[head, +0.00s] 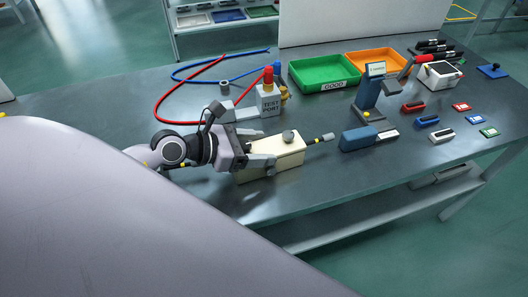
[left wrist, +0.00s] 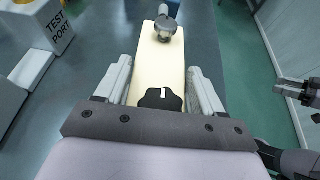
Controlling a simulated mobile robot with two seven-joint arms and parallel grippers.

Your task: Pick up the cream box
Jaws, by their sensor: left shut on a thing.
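The cream box (head: 290,152) lies on the grey table, near its front edge. It has a round grey knob (head: 288,136) on top, and a dark stem with a grey tip (head: 325,138) sticks out beyond its right end. My left gripper (head: 257,151) is shut on the box, with one finger on each long side. In the left wrist view the cream box (left wrist: 150,72) runs between the two grey fingers (left wrist: 160,88), with a black part close to the palm. I cannot tell whether the box touches the table. A dark gripper, seemingly my right one (left wrist: 298,92), shows at the right edge.
A white block marked TEST PORT (head: 268,103) stands behind the box, with red and blue cables. Green (head: 325,88) and orange bins stand at the back. A blue stand (head: 368,97) and a blue-and-grey block (head: 362,139) are to the right. The table front is clear.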

